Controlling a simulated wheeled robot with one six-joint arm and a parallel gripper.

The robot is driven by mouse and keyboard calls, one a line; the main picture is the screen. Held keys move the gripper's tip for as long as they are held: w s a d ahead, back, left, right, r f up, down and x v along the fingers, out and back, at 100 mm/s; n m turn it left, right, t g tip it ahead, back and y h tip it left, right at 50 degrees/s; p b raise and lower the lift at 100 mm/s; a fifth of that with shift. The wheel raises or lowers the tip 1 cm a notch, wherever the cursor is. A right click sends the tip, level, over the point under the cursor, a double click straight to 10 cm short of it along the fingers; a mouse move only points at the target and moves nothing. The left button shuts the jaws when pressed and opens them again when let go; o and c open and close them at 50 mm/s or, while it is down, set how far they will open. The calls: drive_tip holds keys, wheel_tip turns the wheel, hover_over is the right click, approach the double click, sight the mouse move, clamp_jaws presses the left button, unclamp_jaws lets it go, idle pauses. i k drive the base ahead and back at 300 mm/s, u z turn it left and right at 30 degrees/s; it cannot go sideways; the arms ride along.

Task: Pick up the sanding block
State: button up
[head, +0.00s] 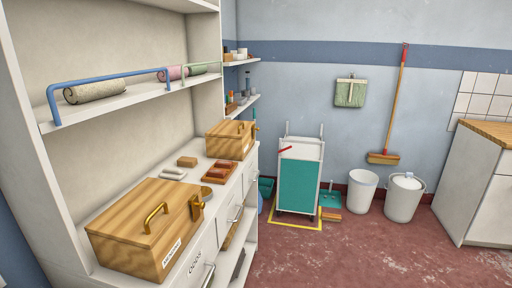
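A small brown block (187,161) lies on the white counter of the cabinet at the left, towards the back wall. It looks like the sanding block, but it is too small to be sure. A reddish-brown block-like item (221,167) sits on an orange-brown tray (207,177) to its right. My gripper is not in view.
A large wooden box (130,228) with a brass handle stands on the counter in front, a smaller wooden box (225,144) behind. A pale curved item (172,174) lies near the block. A shelf with rolls (95,90) hangs above.

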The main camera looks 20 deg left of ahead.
sight(187, 162)
drive_tip(key=z, duration=0.2)
drive_tip(key=i, duration=1.65)
drive_tip(key=u, duration=0.7)
drive_tip(key=i, duration=0.8)
drive_tip(key=u, duration=1.45)
drive_tip(key=i, duration=0.6)
drive_tip(key=u, duration=0.5)
